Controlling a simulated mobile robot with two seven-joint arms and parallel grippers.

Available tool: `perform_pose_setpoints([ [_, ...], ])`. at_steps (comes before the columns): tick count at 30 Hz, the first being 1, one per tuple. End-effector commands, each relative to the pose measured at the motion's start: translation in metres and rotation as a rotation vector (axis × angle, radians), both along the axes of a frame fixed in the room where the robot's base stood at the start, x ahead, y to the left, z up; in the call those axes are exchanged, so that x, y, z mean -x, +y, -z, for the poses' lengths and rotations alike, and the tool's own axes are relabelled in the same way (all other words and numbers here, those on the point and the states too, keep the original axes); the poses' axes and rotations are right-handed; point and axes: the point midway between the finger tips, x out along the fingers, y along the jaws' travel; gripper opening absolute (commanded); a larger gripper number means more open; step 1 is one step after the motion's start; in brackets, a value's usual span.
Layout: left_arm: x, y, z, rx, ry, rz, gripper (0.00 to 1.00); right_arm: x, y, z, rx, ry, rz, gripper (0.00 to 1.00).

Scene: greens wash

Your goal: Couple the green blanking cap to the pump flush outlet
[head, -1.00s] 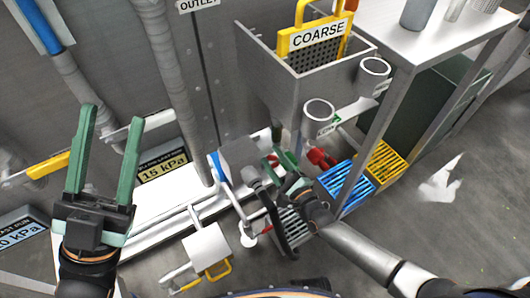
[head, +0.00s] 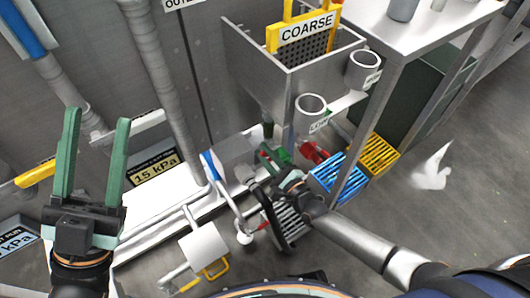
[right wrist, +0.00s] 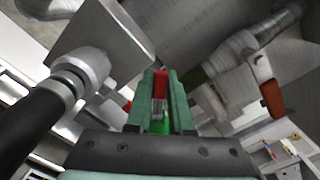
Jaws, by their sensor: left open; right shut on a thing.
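My right gripper (head: 272,155) reaches in low beside the stand, near the floor-level pipework. In the right wrist view its green fingers (right wrist: 160,95) are shut on a small part with a bright green face (right wrist: 158,127), which I take to be the green blanking cap. The fingers hide most of it. Red and silver parts show just beyond it between the fingertips; I cannot tell if the cap touches them. A pipe fitting with a red lever (right wrist: 271,97) is to the right in that view. I cannot identify the pump flush outlet for certain. My left gripper (head: 92,160) is open and empty.
A grey fitting on a black hose (right wrist: 75,80) is close on the left. A red part (head: 313,152), a blue basket (head: 336,177) and a yellow basket (head: 374,153) lie near my right gripper. The COARSE bin (head: 290,85) stands behind. Floor at right is mostly clear.

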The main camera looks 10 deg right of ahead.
Motion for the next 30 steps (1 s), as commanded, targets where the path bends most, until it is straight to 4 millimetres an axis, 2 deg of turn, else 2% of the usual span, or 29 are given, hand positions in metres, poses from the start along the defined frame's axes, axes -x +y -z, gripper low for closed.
perform_pose_setpoints([
  [11,0.0,0.0,-0.001,-0.004,-0.007,0.002,0.5,0.0,0.0,0.0,0.0,-0.001,-0.001,0.0],
  [17,0.0,0.0,0.01,0.004,-0.002,0.005,0.5,0.001,0.0,0.003,-0.004,-0.016,-0.016,0.0],
  [23,-0.002,0.0,0.039,0.029,0.021,0.022,0.5,0.004,-0.002,0.008,-0.021,-0.061,-0.064,0.0],
  [30,-0.003,-0.007,0.091,0.048,0.061,0.073,0.5,0.009,-0.005,0.012,-0.057,-0.153,-0.163,0.0],
])
